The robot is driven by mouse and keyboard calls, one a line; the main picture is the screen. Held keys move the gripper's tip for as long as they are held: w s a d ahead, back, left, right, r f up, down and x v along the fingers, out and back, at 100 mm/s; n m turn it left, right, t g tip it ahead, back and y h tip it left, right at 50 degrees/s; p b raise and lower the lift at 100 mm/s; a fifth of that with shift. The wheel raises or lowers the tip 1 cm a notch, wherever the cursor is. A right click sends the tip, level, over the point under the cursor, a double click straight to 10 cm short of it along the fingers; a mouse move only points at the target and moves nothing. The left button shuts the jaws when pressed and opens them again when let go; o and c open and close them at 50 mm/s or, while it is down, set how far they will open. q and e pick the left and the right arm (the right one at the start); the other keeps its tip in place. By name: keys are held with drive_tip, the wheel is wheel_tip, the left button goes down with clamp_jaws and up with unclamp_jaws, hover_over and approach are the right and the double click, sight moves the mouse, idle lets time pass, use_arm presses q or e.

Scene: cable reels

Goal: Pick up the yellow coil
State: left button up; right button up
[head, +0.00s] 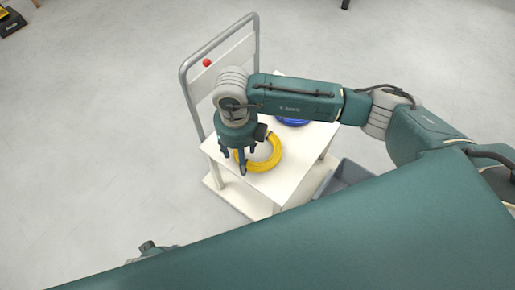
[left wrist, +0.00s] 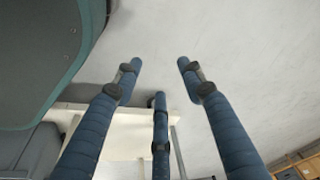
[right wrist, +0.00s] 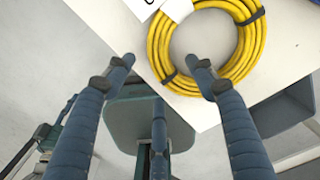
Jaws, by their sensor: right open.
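The yellow coil (head: 277,157) lies flat on the white top of a cart. In the right wrist view the coil (right wrist: 240,62) fills the upper right, with dark ties around it. My right gripper (head: 240,160) points down at the coil's left side, its fingers spread and empty. In the right wrist view one finger of that gripper (right wrist: 160,62) overlaps the coil's near part, and the other is left of it over the table edge. I cannot tell the height gap. My left gripper (left wrist: 158,66) is open and empty, away from the coil.
The white cart top (head: 285,185) has a grey rail handle (head: 185,85) at its far left side. A blue coil (head: 292,122) lies behind the yellow one, partly under my arm. A grey bin (head: 345,177) is at the right. A red knob (head: 206,62) shows near the handle.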

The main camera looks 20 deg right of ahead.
wheel_tip(320, 180, down, 2)
drive_tip(key=shift+f, duration=0.1)
use_arm(q)
drive_tip(key=shift+w+r, duration=0.15)
drive_tip(key=shift+r, duration=0.35)
use_arm(e)
clamp_jaws()
drive_tip(key=shift+r, duration=0.2)
